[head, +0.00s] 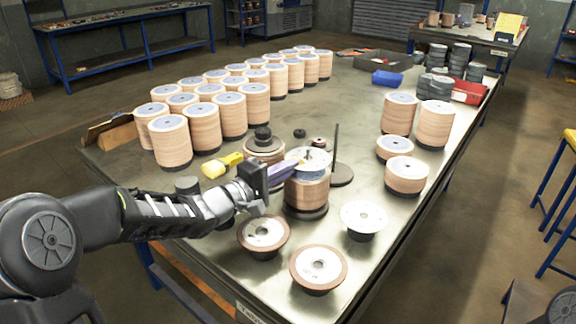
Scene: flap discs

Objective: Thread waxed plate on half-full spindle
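A pale plate (308,155), which looks like the waxed plate, is just above a short stack of tan discs (307,193) on a dark round base. The stack's bluish top shows below the plate's front edge. My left gripper (296,166) reaches in from the left, its purple-grey fingers at the plate's left edge. It appears shut on the plate; the fingertips are small and partly hidden. I cannot tell whether the spindle's tip is through the plate's hole. A bare dark spindle (336,150) stands behind right on its round base. My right gripper is not in view.
Several full disc stacks (229,112) fill the table's back left. Shorter stacks (406,175) stand at right. Loose discs on dark supports, one pale (363,218) and one brown-rimmed (318,266), are in front. A yellow brush (222,165) lies behind my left gripper.

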